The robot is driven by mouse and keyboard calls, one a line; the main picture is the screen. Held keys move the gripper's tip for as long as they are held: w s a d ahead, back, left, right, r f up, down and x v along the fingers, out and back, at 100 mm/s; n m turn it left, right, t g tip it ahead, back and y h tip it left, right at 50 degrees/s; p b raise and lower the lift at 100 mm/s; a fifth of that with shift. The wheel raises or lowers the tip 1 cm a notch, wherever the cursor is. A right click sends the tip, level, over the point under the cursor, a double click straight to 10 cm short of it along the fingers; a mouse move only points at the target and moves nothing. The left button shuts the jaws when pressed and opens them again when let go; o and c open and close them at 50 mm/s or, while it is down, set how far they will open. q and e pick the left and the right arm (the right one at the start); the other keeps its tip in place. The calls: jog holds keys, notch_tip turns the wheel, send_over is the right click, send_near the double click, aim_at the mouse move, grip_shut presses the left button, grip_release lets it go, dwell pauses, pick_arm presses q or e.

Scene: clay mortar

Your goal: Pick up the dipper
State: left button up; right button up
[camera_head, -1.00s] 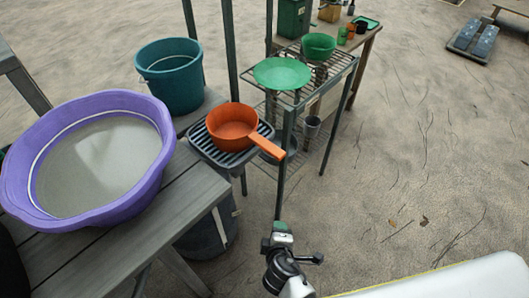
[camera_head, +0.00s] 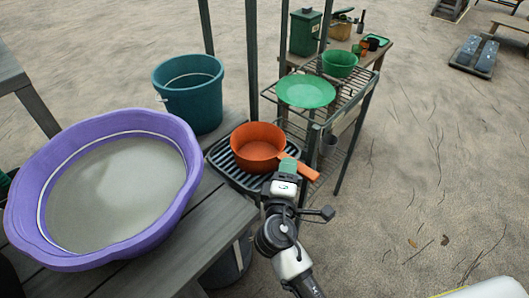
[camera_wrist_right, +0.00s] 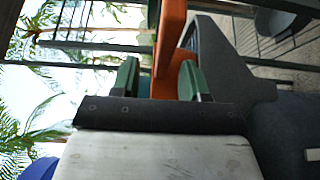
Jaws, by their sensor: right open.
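The orange dipper (camera_head: 258,146) sits on a dark slatted rack (camera_head: 226,165) at the edge of the grey table, its handle (camera_head: 305,171) pointing to the lower right. My right gripper (camera_head: 288,166) is at the handle in the head view. In the right wrist view, the orange handle (camera_wrist_right: 170,45) runs between the two green fingertips of my right gripper (camera_wrist_right: 160,80). The fingers are apart, with a visible gap on the left side of the handle. My left gripper is not in view.
A purple basin (camera_head: 185,205) of grey material fills the left of the table (camera_head: 215,232). A metal shelf with a green plate (camera_head: 306,91) and green bowl (camera_head: 340,63) is behind the handle. Open sandy ground lies right.

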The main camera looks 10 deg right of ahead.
jog(key=x, duration=0.3)
jog(key=shift+w+f, duration=0.1)
jog(key=shift+w, duration=0.2)
grip_shut()
